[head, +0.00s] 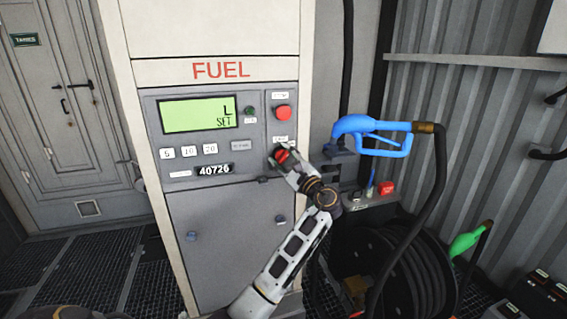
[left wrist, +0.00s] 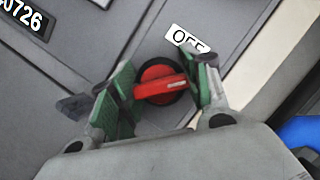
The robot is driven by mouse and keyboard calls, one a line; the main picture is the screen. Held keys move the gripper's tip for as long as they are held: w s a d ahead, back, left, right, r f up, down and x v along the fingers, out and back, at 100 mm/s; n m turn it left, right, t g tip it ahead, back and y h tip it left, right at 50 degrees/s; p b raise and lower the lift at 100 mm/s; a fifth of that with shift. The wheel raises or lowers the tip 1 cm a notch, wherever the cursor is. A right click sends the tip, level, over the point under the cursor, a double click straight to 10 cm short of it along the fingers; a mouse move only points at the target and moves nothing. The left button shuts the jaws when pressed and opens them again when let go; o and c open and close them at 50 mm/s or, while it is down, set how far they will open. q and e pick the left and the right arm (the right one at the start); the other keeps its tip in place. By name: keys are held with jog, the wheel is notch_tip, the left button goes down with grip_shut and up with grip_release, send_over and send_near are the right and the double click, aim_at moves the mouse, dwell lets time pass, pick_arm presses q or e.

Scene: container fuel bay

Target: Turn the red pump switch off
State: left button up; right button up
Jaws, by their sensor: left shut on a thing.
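The red pump switch (head: 280,155) is a rotary knob on the grey panel of the fuel pump, below a round red button. In the left wrist view the switch (left wrist: 162,84) shows a raised red bar on a dark round base, lying nearly level in the picture. A label reading OFF (left wrist: 186,40), partly covered, is above it. My left gripper (head: 287,160) is shut on the switch. Its green-padded fingers (left wrist: 168,88) flank the bar's two ends. The head view hides much of the switch behind the gripper. My right gripper is in neither view.
The red button (head: 283,112) is just above the switch. A blue nozzle (head: 352,125) with a black hose (head: 437,185) hangs to the right. A hose reel (head: 415,275) and a green nozzle (head: 468,240) are lower right. A green display (head: 198,114) is left of the controls.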

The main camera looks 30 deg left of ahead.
pick_arm(q)
jog(key=n+g+b, duration=0.1)
jog(key=n, duration=0.3)
jog(key=shift+h, duration=0.4)
jog(key=n+g+b, duration=0.1)
jog(key=n, duration=0.1)
jog(key=shift+n+h, duration=0.3)
jog(key=shift+n, duration=0.1)
jog(key=shift+r+n+g+h, duration=0.1)
jog(key=shift+n+g+h, duration=0.2)
jog(key=shift+n, duration=0.6)
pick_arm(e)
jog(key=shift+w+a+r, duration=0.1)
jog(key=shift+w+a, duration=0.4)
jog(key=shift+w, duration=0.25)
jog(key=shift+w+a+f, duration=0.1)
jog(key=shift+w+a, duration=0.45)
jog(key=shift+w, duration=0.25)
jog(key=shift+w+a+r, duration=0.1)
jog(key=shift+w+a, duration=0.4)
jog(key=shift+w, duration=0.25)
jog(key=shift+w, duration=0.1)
pick_arm(q)
jog(key=o, duration=1)
jog(key=shift+o, duration=0.2)
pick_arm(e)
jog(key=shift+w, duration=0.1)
